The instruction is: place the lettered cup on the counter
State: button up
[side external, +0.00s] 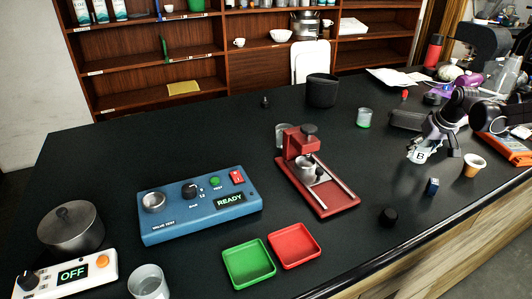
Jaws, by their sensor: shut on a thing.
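The lettered cup (417,156) is white with a black "B" on its side. It is at the right of the side external view, tilted, under my gripper. My gripper (431,143) comes in from the right and is shut on the cup, with its fingers around the upper part. The fingers partly hide the cup's rim. I cannot tell from this one view whether the cup touches the counter or hangs a little above it.
A red brewer (318,185), blue valve tester (200,205), green tray (248,263) and red tray (294,245) lie left.

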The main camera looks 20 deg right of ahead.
jog(key=o, duration=1.2)
jog(key=v, duration=1.2)
jog(key=s+a+f+n+t, duration=0.1)
jog(key=s+a+f, duration=0.1)
jog(key=s+a, duration=0.2)
jog(key=s+a+f+n+t+y, duration=0.1)
jog(key=s+a, duration=0.3)
jog(key=a, duration=0.7)
jog(key=s+a+f+n+t, duration=0.1)
jog(key=s+a+f+n, duration=0.1)
jog(key=s+a, duration=0.2)
jog(key=shift+s+a+f+n+y, duration=0.1)
jog(key=shift+a+f+y, duration=0.05)
jog(key=shift+a, duration=0.45)
jog(key=shift+s+a+f+n+y, duration=0.1)
jog(key=shift+a, duration=0.5)
jog(key=shift+s+a+f+n+y, duration=0.1)
jog(key=shift+a+f+y, duration=0.05)
jog(key=shift+a, duration=0.5)
jog(key=shift+w, duration=0.1)
